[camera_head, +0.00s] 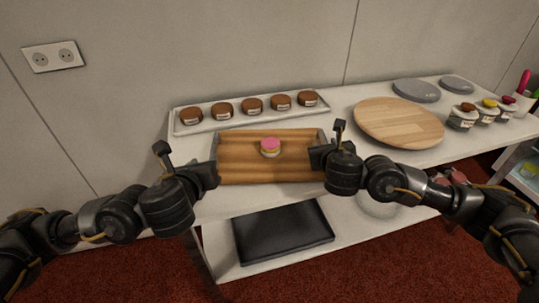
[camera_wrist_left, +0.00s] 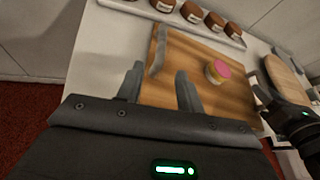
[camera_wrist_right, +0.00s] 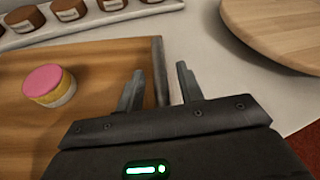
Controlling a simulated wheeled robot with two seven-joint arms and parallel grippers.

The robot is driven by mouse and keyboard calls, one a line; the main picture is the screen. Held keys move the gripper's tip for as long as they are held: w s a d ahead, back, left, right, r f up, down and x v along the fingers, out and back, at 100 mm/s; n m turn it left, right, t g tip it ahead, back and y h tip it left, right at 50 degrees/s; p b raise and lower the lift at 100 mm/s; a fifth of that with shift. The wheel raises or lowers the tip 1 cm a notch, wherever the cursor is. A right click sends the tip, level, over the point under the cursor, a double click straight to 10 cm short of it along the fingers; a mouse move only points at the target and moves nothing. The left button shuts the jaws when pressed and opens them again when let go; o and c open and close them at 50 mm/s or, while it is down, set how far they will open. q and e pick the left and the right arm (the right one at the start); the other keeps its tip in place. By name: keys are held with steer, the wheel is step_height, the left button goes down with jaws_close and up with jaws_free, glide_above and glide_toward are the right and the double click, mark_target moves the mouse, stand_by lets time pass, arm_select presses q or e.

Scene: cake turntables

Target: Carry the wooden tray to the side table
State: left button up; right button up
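The wooden tray (camera_head: 290,172) lies on the white table, with raised grey end bars at its left and right. A small pink-topped yellow cake (camera_head: 270,147) stands on it. My left gripper (camera_head: 210,168) is at the tray's left end; in the left wrist view its fingers (camera_wrist_left: 160,90) are spread, one on each side of the left end's line. My right gripper (camera_head: 320,153) is at the right end; in the right wrist view its fingers (camera_wrist_right: 159,88) are spread with the end bar (camera_wrist_right: 160,70) running between them. Contact with the tray cannot be told.
A long pale tray (camera_head: 180,125) with several brown jars lies behind. A round wooden board (camera_head: 398,122), grey discs (camera_head: 416,90) and several small jars (camera_head: 462,117) stand to the right. A black tray (camera_head: 283,237) lies on the lower shelf. Another pale surface (camera_head: 508,160) shows at the right edge.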

steer(key=v, duration=1)
steer(key=shift+s+r, duration=0.2)
steer(key=shift+s, duration=0.1)
